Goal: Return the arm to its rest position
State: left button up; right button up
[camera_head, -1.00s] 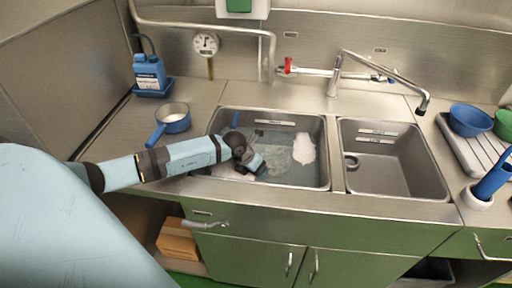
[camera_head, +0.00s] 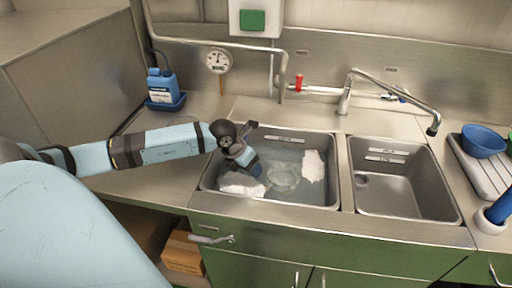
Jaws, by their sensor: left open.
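My left arm reaches in from the left, and its light blue forearm crosses the counter. My left gripper (camera_head: 252,167) points down over the left part of the left sink basin (camera_head: 333,203). It is open, and I see nothing held in it; its fingertips are small and dark here. I cannot tell whether the fingertips touch the water. My right gripper is not in view.
The right basin (camera_head: 400,190) is empty. A tap (camera_head: 395,85) stands behind the basins. A blue bowl (camera_head: 483,141) sits on the drying rack at right. A cardboard box (camera_head: 183,252) lies below the counter.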

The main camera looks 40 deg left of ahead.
pick_arm(q)
jog(key=shift+v, duration=0.8)
